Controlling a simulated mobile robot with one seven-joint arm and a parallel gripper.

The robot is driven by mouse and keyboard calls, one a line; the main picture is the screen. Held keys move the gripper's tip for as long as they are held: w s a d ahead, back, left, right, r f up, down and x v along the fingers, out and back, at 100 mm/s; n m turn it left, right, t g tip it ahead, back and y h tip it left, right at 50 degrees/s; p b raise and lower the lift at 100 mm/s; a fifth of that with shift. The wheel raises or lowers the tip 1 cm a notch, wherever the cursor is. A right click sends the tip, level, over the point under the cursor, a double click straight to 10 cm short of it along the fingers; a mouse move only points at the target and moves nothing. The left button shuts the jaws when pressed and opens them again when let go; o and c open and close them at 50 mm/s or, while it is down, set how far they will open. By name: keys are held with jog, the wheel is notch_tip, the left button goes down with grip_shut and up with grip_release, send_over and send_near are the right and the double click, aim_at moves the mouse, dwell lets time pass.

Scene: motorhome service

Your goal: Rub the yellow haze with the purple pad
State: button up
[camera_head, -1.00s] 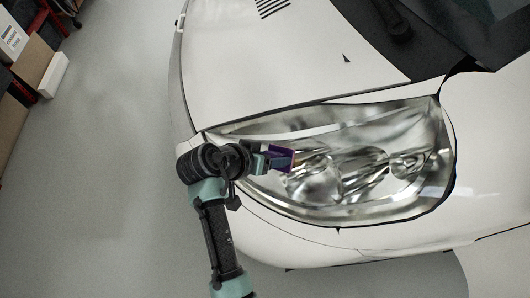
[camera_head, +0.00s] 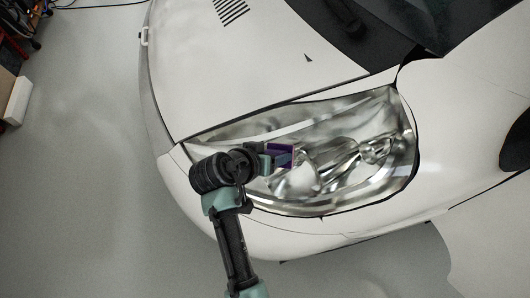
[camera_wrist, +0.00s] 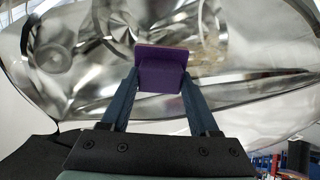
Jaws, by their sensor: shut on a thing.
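The purple pad (camera_head: 287,152) is a small block with a flat plate. My gripper (camera_head: 277,157) is shut on it, in front of the left-middle part of the vehicle's large clear headlight (camera_head: 345,115). In the wrist view the pad (camera_wrist: 160,68) sits between the two blue-grey fingers of my gripper (camera_wrist: 160,88), with its plate towards the lens. I cannot tell whether the pad touches the lens. A faint yellowish-brown tint shows just right of the pad in the wrist view; I cannot tell whether it is the haze or a reflection.
The white bonnet (camera_head: 235,75) rises behind the headlight, and the white bumper (camera_head: 245,225) curves below it. Grey floor (camera_head: 80,150) lies clear at the left. A white box (camera_head: 18,100) stands at the far left edge. The wrist view shows blurred coloured items at the lower right.

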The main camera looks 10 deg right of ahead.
jog(key=shift+s+d+r+p, duration=0.2)
jog(key=shift+d+r, duration=0.05)
jog(key=shift+d, duration=0.25)
jog(key=shift+s+d+r+p, duration=0.15)
jog(key=shift+d+r+p, duration=0.05)
jog(key=shift+d, duration=0.25)
jog(key=shift+w+a+f+b, duration=0.25)
jog(key=shift+a+f+b, duration=0.3)
jog(key=shift+a, duration=0.3)
jog(key=shift+w+a+f+b, duration=0.2)
jog(key=shift+a+f+b, duration=0.05)
jog(key=shift+a, duration=0.3)
jog(key=shift+w+a+f+b, duration=0.15)
jog(key=shift+a+f+b, duration=0.05)
jog(key=shift+a, duration=0.3)
jog(key=shift+w+a+f+b, duration=0.25)
jog(key=shift+a+f+b, duration=0.3)
jog(key=shift+a, duration=0.25)
jog(key=shift+w+a+f+b, duration=0.2)
jog(key=shift+a+f+b, duration=0.3)
jog(key=shift+a+b, duration=0.25)
jog(key=shift+w+a+f+b, duration=0.25)
jog(key=shift+a+f+b, duration=0.3)
jog(key=shift+a, duration=0.25)
jog(key=shift+w+a+f+b, duration=0.2)
jog(key=shift+a+b, duration=0.1)
jog(key=shift+a, duration=0.2)
jog(key=shift+w+a+f+b, duration=0.15)
jog(key=shift+a+b, duration=0.15)
jog(key=shift+a, duration=0.2)
